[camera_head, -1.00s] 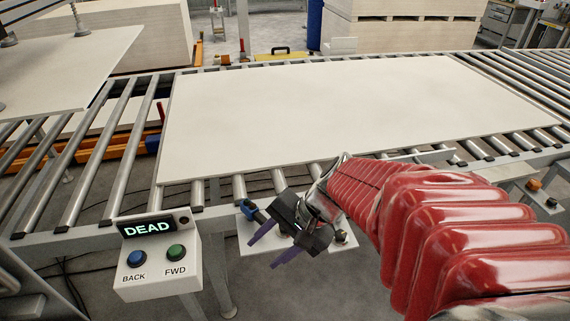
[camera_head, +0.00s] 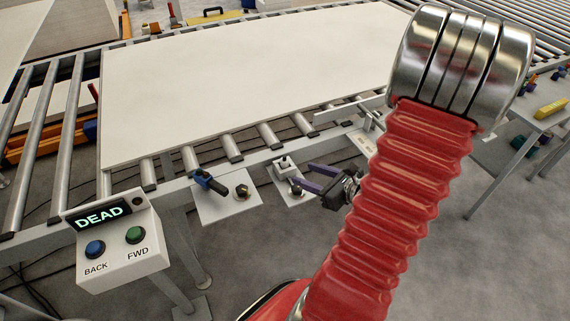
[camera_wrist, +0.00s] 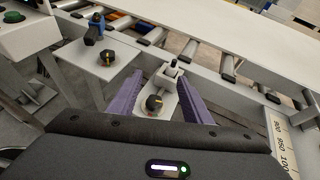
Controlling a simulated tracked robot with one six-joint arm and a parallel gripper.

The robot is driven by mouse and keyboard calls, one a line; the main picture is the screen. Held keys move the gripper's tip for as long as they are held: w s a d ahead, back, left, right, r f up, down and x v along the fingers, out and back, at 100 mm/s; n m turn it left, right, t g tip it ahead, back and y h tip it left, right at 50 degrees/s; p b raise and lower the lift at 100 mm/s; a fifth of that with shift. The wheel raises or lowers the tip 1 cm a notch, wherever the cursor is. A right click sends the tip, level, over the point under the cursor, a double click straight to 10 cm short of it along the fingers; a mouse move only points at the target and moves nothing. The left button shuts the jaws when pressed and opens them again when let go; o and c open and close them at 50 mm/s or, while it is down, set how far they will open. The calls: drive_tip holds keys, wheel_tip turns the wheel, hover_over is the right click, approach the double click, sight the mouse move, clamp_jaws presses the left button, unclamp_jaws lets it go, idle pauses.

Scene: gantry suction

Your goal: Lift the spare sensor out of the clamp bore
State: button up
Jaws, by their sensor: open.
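A small pale clamp block (camera_head: 284,164) sits on a grey bracket plate under the conveyor's front rail. It also shows in the wrist view (camera_wrist: 166,78). A short upright piece stands in its top, perhaps the spare sensor (camera_wrist: 178,64); it is too small to be sure. A black knob (camera_head: 296,188) is on the same plate, in front of the clamp. My gripper (camera_head: 302,172) is open and empty, its purple fingers pointing at this plate from the right. In the wrist view the fingers (camera_wrist: 160,74) flank the knob in the picture, with the clamp beyond. I cannot tell any contact.
A left bracket plate (camera_head: 222,207) carries a blue-and-black fitting (camera_head: 208,182) and another black knob (camera_head: 242,192). A control box (camera_head: 117,241) reads DEAD. A large pale board (camera_head: 240,80) lies on the rollers. A side table (camera_head: 545,114) stands at right; floor between is open.

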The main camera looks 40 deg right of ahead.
drive_tip(key=shift+s+d+f+m+h, duration=0.3)
drive_tip(key=shift+s+d+m, duration=0.1)
drive_tip(key=shift+d, duration=0.15)
drive_tip(key=shift+s+d+f+m+h, duration=0.3)
drive_tip(key=shift+d+m, duration=0.1)
drive_tip(key=shift+d, duration=0.15)
drive_tip(key=shift+w, duration=0.1)
approach(287, 162)
drive_tip(key=x, duration=0.3)
drive_tip(key=shift+w+a+f, duration=0.1)
drive_tip(key=shift+w+f, duration=0.05)
drive_tip(key=shift+f, duration=0.05)
drive_tip(key=shift+w, duration=0.2)
drive_tip(key=shift+x, duration=2.65)
drive_tip(key=shift+c, duration=0.4)
